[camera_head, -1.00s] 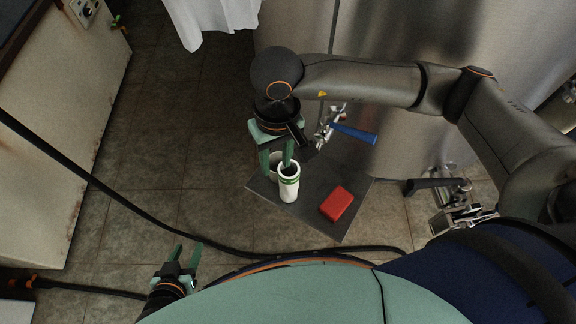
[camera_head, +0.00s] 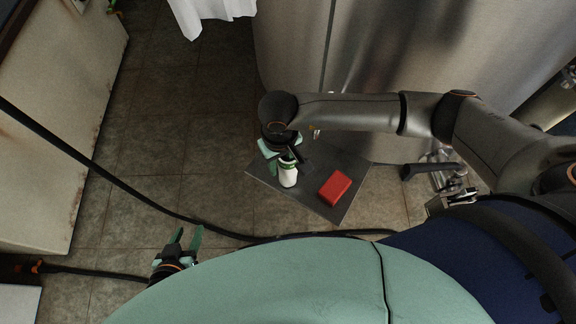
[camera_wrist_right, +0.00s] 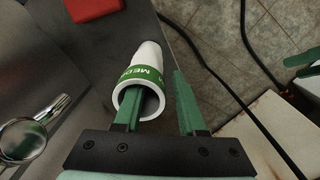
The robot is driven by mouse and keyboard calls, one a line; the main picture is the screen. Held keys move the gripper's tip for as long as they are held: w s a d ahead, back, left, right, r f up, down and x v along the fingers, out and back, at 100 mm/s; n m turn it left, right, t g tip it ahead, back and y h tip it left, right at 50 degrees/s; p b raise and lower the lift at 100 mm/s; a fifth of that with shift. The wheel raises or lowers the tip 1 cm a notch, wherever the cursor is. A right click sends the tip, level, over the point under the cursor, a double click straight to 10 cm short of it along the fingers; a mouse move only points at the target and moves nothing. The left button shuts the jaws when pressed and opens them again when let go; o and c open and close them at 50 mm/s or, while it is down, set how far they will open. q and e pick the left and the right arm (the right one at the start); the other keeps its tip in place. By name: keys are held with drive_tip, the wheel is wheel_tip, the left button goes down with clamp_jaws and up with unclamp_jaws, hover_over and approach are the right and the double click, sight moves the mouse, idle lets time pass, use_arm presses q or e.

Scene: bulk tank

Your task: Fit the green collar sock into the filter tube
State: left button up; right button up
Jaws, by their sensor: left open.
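The green collar sock (camera_head: 288,174) is a white cylinder with a green lettered band near its open end. It stands on a dark grey shelf (camera_head: 321,208). My right gripper (camera_head: 283,152) is over its top. In the right wrist view, one finger of my right gripper (camera_wrist_right: 158,88) dips into the mouth of the sock (camera_wrist_right: 150,58); the other is outside its wall, with a gap between them. My left gripper (camera_head: 184,238) is open and empty, low at the left, away from the shelf. I cannot make out the filter tube.
A red block (camera_head: 335,187) lies on the shelf, right of the sock. A steel tank (camera_head: 400,50) stands behind. A black hose (camera_head: 130,183) crosses the tiled floor. A metal fitting with a dark handle (camera_head: 430,170) is at the right. Open floor lies left of the shelf.

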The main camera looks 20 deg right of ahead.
drive_tip(key=shift+f, duration=0.3)
drive_tip(key=shift+c, duration=0.4)
clamp_jaws()
idle(0.8)
